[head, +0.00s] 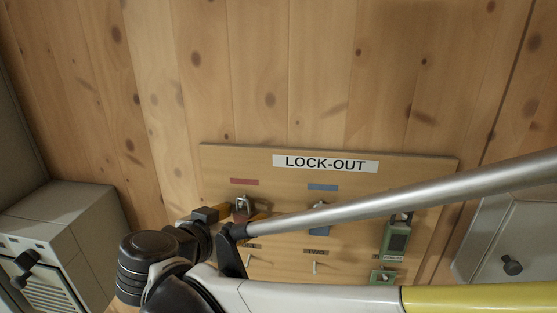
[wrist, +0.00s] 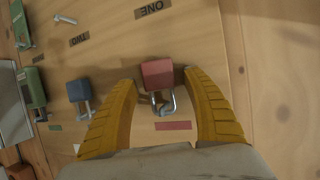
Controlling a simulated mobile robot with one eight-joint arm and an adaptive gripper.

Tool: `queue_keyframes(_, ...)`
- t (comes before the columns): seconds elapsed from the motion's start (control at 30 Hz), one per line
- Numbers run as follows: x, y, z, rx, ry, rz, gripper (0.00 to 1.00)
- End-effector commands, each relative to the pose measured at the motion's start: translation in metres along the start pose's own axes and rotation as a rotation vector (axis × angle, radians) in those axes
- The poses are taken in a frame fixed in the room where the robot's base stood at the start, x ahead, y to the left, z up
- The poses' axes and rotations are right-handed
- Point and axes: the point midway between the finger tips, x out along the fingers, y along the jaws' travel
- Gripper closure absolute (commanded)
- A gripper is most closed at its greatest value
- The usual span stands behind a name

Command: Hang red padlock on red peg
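The red padlock (wrist: 158,73) is in the middle of the wrist view, its metal shackle toward the red label (wrist: 173,126) on the board. My gripper (wrist: 161,77) is open, with one yellow finger on each side of the padlock body. Small gaps seem to show between the fingers and the padlock. In the head view my gripper (head: 242,213) is at the board just below the red label (head: 244,182), and my arm hides the padlock's body there. I cannot make out a separate red peg or tell whether the shackle is on one.
On the lock-out board (head: 425,172), a blue padlock (wrist: 79,90) and a green one (wrist: 37,87) hang beside the red one. Bare metal pegs (head: 314,267) stick out lower down by the labels. Grey cabinets (head: 75,215) flank the board.

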Motion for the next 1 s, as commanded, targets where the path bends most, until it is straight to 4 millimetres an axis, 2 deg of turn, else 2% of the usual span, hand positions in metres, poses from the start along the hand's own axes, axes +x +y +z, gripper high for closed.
queue_keyframes(0.13,-0.004,-0.001,0.0,0.0,0.0,-0.002,0.41)
queue_keyframes(0.23,-0.017,0.0,0.0,-0.001,0.0,-0.002,0.41)
queue_keyframes(0.6,-0.096,-0.001,0.0,-0.001,0.0,-0.004,0.41)
queue_keyframes(0.77,-0.115,0.0,0.0,-0.001,-0.001,-0.001,0.41)
queue_keyframes(0.87,-0.108,0.008,0.008,-0.015,-0.018,0.01,0.41)
queue_keyframes(0.97,-0.075,0.032,0.031,-0.065,-0.083,0.038,0.41)
queue_keyframes(1.0,-0.057,0.048,0.045,-0.095,-0.123,0.051,0.41)
